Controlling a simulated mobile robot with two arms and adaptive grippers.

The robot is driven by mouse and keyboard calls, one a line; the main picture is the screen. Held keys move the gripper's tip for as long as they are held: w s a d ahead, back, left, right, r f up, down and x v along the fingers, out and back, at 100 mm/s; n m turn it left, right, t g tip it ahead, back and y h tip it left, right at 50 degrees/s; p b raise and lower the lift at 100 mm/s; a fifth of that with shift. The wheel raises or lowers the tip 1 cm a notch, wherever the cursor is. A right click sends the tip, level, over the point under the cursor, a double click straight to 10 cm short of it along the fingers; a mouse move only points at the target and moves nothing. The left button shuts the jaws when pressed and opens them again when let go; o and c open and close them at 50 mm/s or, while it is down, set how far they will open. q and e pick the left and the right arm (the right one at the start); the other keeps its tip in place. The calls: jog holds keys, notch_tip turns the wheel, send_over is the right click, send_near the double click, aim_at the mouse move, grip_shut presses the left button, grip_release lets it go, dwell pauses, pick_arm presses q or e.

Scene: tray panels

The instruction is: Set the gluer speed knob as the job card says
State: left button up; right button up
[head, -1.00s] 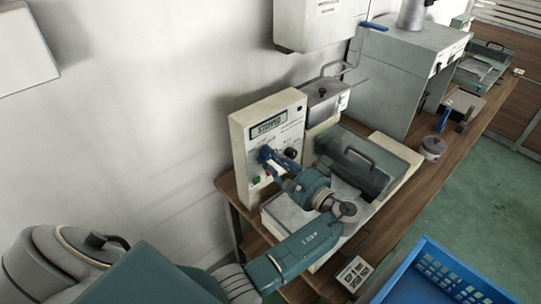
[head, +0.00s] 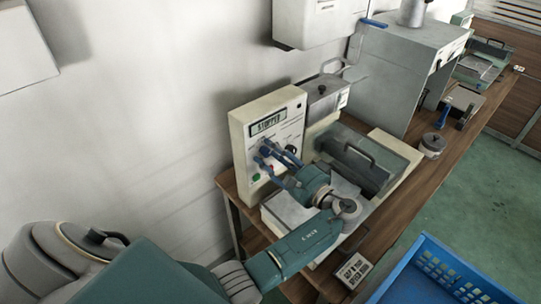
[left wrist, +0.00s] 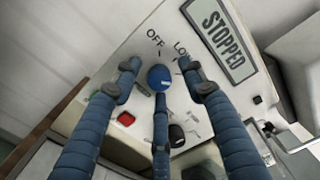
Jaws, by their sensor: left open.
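The gluer's cream panel (head: 243,128) stands at the wall end of the bench, and its display (head: 268,122) reads STOPPED. In the left wrist view the blue round speed knob (left wrist: 159,77) sits below the marks OFF and LO; its pointer setting is unclear. My left gripper (head: 269,155) is open at the panel. In the left wrist view its three fingers (left wrist: 160,83) stand spread around the knob, apparently apart from it. My right gripper is not in view.
A green button (left wrist: 94,97), a red button (left wrist: 126,118) and a black knob (left wrist: 177,136) are close by on the panel. A handled cover (head: 355,165) lies right of my gripper. A blue crate (head: 440,275) stands in front of the bench.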

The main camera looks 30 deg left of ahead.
aim_at(262, 123)
pick_arm(q)
notch_tip(262, 123, up, 10)
jog(key=shift+f, duration=0.1)
dwell(0.8)
